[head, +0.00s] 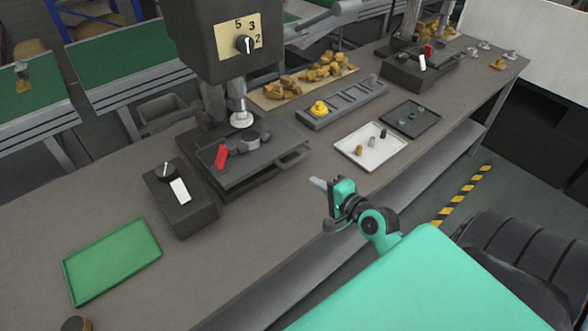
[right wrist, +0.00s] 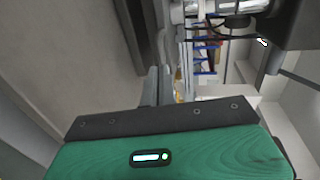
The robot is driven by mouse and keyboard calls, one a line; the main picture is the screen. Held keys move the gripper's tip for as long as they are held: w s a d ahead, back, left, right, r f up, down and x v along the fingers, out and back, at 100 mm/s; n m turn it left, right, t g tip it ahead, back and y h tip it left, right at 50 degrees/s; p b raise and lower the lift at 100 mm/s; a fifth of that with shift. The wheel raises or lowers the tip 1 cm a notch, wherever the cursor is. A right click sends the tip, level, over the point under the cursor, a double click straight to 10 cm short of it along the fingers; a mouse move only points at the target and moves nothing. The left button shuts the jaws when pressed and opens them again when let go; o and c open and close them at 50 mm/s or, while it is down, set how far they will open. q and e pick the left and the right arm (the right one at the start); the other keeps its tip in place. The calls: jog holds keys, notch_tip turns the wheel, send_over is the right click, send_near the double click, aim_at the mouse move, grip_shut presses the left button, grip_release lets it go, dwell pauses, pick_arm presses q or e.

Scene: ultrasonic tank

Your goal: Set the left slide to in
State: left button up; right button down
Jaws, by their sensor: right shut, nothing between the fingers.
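The left slide (head: 215,179) is a dark flat plate with a bar handle (head: 294,158) on its right side, under the left machine (head: 225,45). It bears a round metal piece and a red lever (head: 220,156). It seems to stick out from the machine column toward the bench front; I cannot tell its exact setting. My right gripper (head: 318,183) is in front of the bench edge, right of and nearer than the handle, apart from it. Its fingers are shut and empty; they also show in the right wrist view (right wrist: 157,86). My left gripper is not in view.
A black box (head: 185,207) with a dial and white rocker stands left of the slide. A green tray (head: 112,262) lies at the front left. A white tray (head: 350,149) and dark tray (head: 425,127) lie to the right. A second machine (head: 400,72) stands further back.

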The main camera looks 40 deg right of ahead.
jog(key=p, duration=0.2)
send_near(278, 156)
jog(key=shift+w+f, duration=0.2)
jog(key=shift+f, duration=0.25)
jog(key=shift+w+f, duration=0.25)
jog(key=shift+f, duration=0.15)
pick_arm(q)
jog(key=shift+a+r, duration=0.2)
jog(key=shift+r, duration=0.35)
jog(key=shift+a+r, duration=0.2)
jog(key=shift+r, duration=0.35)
pick_arm(e)
jog(key=shift+w+f, duration=0.15)
jog(key=shift+w, duration=0.35)
jog(key=x, duration=0.4)
jog(key=shift+w+r+p, duration=0.1)
jog(key=shift+r+p, duration=0.25)
jog(key=shift+r, duration=0.25)
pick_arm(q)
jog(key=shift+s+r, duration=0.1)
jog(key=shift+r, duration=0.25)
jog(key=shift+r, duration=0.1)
pick_arm(e)
jog(key=shift+r, duration=0.1)
